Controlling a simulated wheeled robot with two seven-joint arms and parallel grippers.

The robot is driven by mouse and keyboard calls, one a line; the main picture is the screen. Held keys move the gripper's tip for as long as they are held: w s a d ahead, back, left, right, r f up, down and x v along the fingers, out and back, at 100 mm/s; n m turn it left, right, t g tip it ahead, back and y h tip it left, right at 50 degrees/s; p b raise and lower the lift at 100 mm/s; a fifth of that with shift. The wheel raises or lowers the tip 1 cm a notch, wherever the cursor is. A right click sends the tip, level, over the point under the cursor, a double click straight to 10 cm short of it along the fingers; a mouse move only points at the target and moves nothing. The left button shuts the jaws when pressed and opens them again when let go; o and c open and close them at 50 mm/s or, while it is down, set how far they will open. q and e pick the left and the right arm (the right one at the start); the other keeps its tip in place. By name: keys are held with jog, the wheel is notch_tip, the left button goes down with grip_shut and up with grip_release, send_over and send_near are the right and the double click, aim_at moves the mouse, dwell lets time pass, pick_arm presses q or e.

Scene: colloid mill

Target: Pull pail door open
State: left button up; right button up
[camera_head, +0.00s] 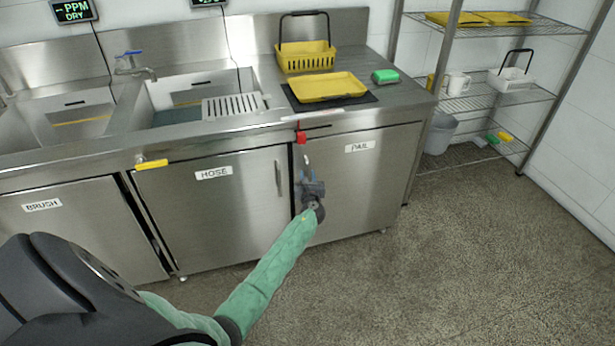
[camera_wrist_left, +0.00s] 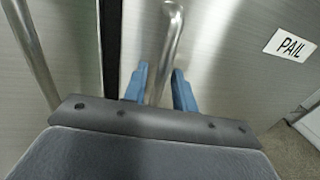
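The pail door (camera_head: 365,185) is a brushed steel cabinet door under the counter, labelled PAIL, and it looks closed. Its upright bar handle (camera_head: 307,161) is near its left edge, with the lower part hidden by my left gripper (camera_head: 311,184). In the left wrist view the handle (camera_wrist_left: 170,45) runs down between the blue fingers of my left gripper (camera_wrist_left: 160,88). The fingers are spread on both sides of the bar, with a visible gap at the right finger. Contact deeper in is hidden. My right gripper is not in view.
The hose door (camera_head: 220,215) stands left of the pail door, with its own handle (camera_head: 278,178) close by. A red tag (camera_head: 301,138) hangs above the gap. A wire shelf (camera_head: 490,98) stands at the right. The floor (camera_head: 440,270) before the pail door is clear.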

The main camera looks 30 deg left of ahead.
pick_arm(q)
jog(key=shift+w+a, duration=0.15)
grip_shut()
